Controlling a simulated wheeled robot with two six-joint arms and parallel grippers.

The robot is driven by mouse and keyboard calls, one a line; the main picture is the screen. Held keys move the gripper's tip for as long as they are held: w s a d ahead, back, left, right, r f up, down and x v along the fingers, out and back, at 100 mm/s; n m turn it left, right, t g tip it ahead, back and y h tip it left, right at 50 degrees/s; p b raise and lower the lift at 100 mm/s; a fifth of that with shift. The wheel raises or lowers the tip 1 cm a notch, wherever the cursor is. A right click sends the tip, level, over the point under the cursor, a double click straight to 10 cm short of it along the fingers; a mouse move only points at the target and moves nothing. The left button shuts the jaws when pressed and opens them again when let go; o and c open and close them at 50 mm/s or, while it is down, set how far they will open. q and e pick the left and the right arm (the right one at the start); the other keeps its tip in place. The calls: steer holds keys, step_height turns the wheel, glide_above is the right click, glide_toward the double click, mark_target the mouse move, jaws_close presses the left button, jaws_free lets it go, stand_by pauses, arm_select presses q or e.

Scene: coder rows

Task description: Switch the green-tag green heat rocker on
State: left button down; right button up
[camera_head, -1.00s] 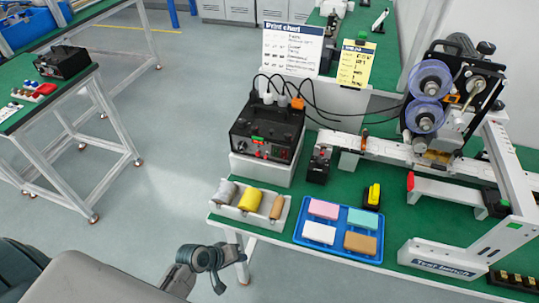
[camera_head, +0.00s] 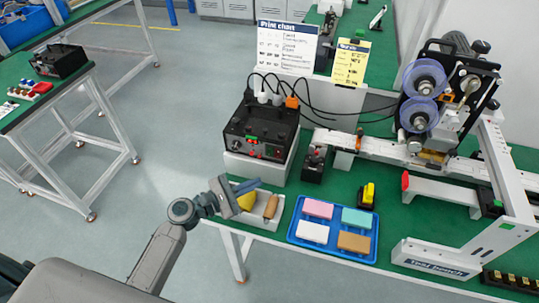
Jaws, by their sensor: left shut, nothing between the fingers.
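The black control box (camera_head: 262,125) stands on a white block on the green bench. Its front panel has a small green tag (camera_head: 252,139) with red switches or lights around it; I cannot make out which rocker is the green heat one or its position. Cables run from plugs on its top. My left gripper (camera_head: 226,194) is shut and empty, below and left of the box, in front of the white tray with the rolls, and apart from the box. It hides part of the tray. My right gripper is not in view.
A small black device (camera_head: 313,165) and a yellow-topped switch (camera_head: 367,194) stand nearby. The coder machine (camera_head: 430,110) fills the right.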

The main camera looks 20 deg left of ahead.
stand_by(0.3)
arm_select(q)
steer(key=b, duration=0.2)
glide_toward(275, 156)
steer(key=shift+s+d+x, duration=0.1)
steer(key=shift+s+x, duration=0.05)
steer(key=shift+x, duration=0.7)
steer(key=shift+s+d+x, duration=0.1)
steer(key=shift+d+x, duration=0.05)
steer(key=shift+x, duration=0.65)
steer(key=shift+s+d+x, duration=0.1)
steer(key=shift+s+x, duration=0.05)
steer(key=shift+x, duration=0.7)
steer(key=shift+r, duration=0.15)
steer(key=shift+w, duration=0.1)
steer(key=shift+w+b, duration=0.35)
steer(key=shift+w, duration=0.3)
stand_by(0.3)
steer(key=shift+s, duration=0.8)
